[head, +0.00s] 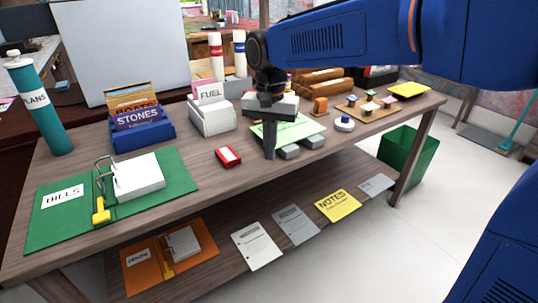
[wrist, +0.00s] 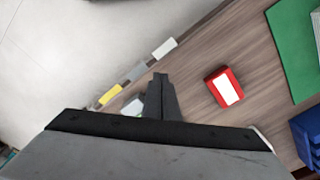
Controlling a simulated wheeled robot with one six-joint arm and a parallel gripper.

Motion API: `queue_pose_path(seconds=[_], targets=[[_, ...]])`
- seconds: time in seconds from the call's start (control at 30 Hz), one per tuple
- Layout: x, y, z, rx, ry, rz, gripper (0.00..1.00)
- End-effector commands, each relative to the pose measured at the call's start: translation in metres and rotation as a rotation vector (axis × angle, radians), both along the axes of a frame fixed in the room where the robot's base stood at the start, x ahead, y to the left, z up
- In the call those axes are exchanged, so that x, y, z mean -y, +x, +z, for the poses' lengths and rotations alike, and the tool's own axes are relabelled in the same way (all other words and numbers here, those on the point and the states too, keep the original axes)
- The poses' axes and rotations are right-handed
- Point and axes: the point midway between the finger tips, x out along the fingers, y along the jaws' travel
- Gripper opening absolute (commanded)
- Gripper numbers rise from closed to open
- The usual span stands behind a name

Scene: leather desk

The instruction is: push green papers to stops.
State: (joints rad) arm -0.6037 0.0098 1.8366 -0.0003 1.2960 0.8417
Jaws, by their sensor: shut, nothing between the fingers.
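The pale green papers (head: 300,126) lie in a stack on the wooden desk, right of its middle in the head view. Two grey blocks, the stops (head: 289,152) and (head: 313,141), sit at the papers' near edge. My gripper (head: 270,153) is shut and empty, pointing down at the left edge of the papers. It hides part of that edge, and I cannot tell whether it touches the papers. The shut fingers also show in the wrist view (wrist: 160,82), where the papers are mostly hidden behind the gripper.
A red-and-white box (head: 228,157) lies left of my gripper. A white file holder (head: 211,115) stands behind it. A round white item with a blue top (head: 345,124) sits right of the papers. A green binder (head: 60,207) lies at the left. A green bin (head: 408,155) stands on the floor.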

Motion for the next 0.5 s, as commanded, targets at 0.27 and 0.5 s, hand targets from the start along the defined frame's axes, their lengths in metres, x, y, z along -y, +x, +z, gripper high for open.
queue_pose_path(seconds=[0.27, 0.5], targets=[[-0.001, 0.001, 0.045, 0.004, 0.002, 0.0, 0.0], [-0.001, 0.0, 0.073, 0.002, 0.001, 0.0, 0.0]])
